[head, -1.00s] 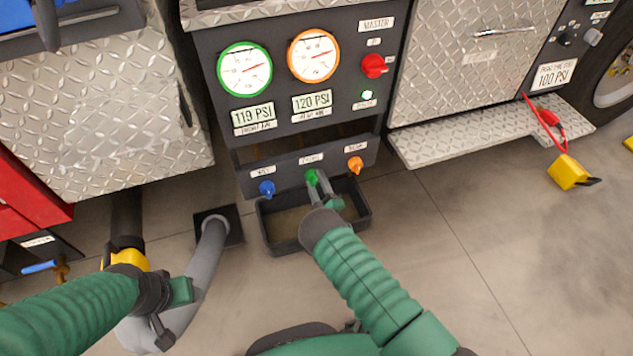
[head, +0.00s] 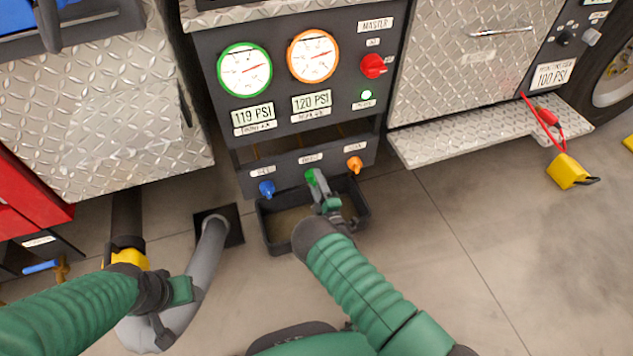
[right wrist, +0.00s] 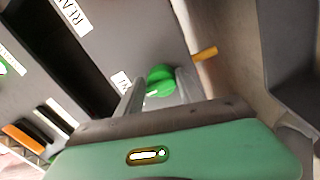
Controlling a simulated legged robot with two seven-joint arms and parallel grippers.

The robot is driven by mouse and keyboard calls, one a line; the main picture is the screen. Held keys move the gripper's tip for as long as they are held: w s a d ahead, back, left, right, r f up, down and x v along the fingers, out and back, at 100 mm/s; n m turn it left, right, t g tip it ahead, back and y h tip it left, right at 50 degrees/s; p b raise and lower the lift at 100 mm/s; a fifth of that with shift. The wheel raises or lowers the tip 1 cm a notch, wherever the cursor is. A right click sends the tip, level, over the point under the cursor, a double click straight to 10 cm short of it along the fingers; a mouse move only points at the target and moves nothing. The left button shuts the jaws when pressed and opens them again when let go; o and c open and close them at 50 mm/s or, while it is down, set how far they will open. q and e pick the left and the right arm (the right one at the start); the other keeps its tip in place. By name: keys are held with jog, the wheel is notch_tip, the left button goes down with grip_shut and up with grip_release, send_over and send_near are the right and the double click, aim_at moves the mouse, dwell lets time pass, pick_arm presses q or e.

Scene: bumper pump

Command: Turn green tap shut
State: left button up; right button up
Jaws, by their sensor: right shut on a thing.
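The green tap (head: 311,177) is the middle one of three taps on the dark lower panel (head: 335,160). My right gripper (head: 318,181) reaches it from below and in front. In the right wrist view the green tap (right wrist: 160,80) sits between the two fingers (right wrist: 158,88), which are shut on it. The fingers hide part of the tap, so its exact angle is hard to tell. My left gripper (head: 165,300) is at the lower left, near a grey hose; its jaws are not clear.
A blue tap (head: 267,188) is to the left and an orange tap (head: 355,164) to the right. A black tray (head: 275,245) lies on the floor below. Two gauges (head: 244,70) (head: 313,56) read 119 and 120 PSI. A red master knob (head: 373,66) sits above a lit green lamp (head: 367,95).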

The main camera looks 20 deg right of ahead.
jog(key=shift+s+a+f, duration=0.15)
jog(key=shift+a+f, duration=0.1)
jog(key=shift+f, duration=0.15)
jog(key=o, duration=1.3)
jog(key=shift+d+r, duration=0.1)
jog(key=shift+r, duration=0.1)
jog(key=s+p, duration=0.2)
jog(key=s, duration=0.3)
jog(key=s+f+p, duration=0.1)
jog(key=s+p, duration=0.2)
jog(key=s, duration=0.3)
jog(key=s+p, duration=0.2)
jog(key=s, duration=0.3)
jog(key=shift+s+d+f, duration=0.15)
jog(key=shift+s+d, duration=0.15)
